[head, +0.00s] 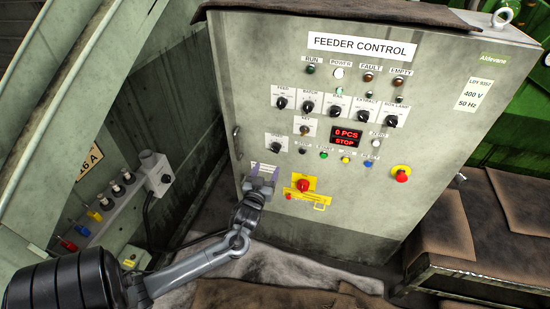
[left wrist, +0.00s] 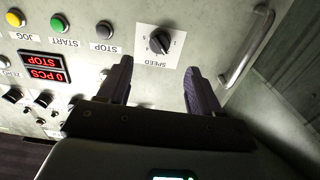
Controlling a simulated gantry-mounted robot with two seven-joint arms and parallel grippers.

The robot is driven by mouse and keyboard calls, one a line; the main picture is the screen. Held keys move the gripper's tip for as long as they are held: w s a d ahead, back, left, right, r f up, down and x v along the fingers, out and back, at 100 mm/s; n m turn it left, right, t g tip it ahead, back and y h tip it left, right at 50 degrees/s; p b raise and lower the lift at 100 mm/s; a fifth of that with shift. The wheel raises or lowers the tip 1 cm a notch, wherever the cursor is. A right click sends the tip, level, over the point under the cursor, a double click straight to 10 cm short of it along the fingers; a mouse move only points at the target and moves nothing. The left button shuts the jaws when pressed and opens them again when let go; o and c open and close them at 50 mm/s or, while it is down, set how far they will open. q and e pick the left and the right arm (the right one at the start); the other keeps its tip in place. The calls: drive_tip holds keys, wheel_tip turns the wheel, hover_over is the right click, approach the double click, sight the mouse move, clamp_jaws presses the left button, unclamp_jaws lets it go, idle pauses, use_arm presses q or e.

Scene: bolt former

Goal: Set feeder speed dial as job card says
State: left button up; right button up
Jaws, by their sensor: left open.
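The feeder speed dial (head: 275,147) is a small black knob on a white plate at the lower left of the control panel. In the left wrist view the dial (left wrist: 160,42) shows close up, turned over, beside the word SPEED; I cannot read its setting surely. My left gripper (head: 264,171) is just below the dial in the head view, apart from it. In the wrist view my left gripper (left wrist: 158,68) has two dark purple fingers spread wide with nothing between them, the dial beyond their tips. No job card is readable. My right gripper is out of view.
The grey feeder control cabinet (head: 340,200) carries several other knobs and buttons. Its red display (head: 346,136) reads 0 PCS STOP. A red knob on a yellow plate (head: 305,184) sits right of my gripper, a red button (head: 401,173) further right. A door handle (left wrist: 246,45) is near the dial.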

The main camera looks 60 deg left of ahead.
sight(274, 151)
use_arm(q)
drive_tip(key=b+x, duration=0.2)
drive_tip(key=x, duration=0.7)
drive_tip(key=shift+w+a, duration=0.3)
drive_tip(key=c, duration=1)
drive_tip(key=shift+r+m+p, duration=0.25)
drive_tip(key=shift+m+p, duration=0.45)
drive_tip(key=shift+p, duration=0.35)
drive_tip(key=shift+c, duration=0.2)
drive_tip(key=m+p, duration=0.5)
drive_tip(key=m, duration=0.1)
drive_tip(key=shift+p, duration=0.4)
drive_tip(key=shift+f+m+p, duration=0.15)
drive_tip(key=shift+m+p, duration=0.35)
drive_tip(key=shift+m, duration=0.2)
